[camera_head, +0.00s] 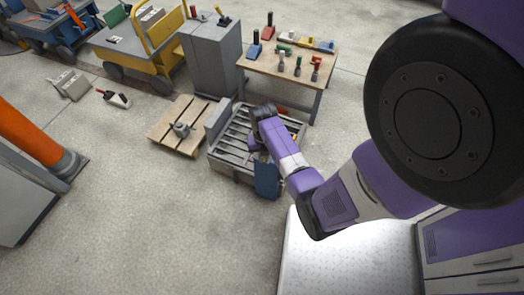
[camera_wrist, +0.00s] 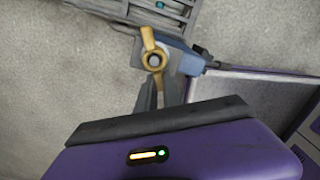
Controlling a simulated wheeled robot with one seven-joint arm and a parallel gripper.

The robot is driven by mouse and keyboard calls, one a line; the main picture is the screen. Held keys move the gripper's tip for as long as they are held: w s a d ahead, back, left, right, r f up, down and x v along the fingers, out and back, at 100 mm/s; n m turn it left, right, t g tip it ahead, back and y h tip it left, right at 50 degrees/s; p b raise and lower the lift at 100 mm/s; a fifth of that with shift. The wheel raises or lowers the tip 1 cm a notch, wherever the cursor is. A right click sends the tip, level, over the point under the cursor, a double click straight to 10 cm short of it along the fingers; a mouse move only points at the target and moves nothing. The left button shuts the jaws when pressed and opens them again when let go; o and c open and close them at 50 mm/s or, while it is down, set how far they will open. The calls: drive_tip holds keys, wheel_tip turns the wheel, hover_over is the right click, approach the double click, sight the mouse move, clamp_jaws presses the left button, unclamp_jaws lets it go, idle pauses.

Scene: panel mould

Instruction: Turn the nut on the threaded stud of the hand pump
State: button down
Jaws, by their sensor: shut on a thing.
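The brass-coloured nut (camera_wrist: 152,46) sits around the dark end of the threaded stud (camera_wrist: 154,61) in the wrist view, with one arm of the nut pointing up. The blue-grey body of the hand pump (camera_wrist: 184,60) lies just behind and to the right of it. My gripper (camera_wrist: 160,84) reaches up from below, its two grey fingers shut on the lower part of the nut, which they partly hide. In the head view the blue pump (camera_head: 267,178) shows at the front of the grey mould, and my arm hides most of the nut and the gripper.
The slatted grey panel mould (camera_head: 228,155) stands on the floor beside a wooden pallet (camera_head: 166,137) with a small grey part on it. A workbench (camera_head: 289,64) with tools and a grey cabinet (camera_head: 210,60) stand behind.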

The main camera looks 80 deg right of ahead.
drive_tip(key=c, duration=1.4)
unclamp_jaws()
drive_tip(key=shift+c, duration=0.2)
drive_tip(key=shift+r+p, duration=1)
drive_tip(key=shift+r, duration=2.9)
drive_tip(key=shift+o, duration=0.2)
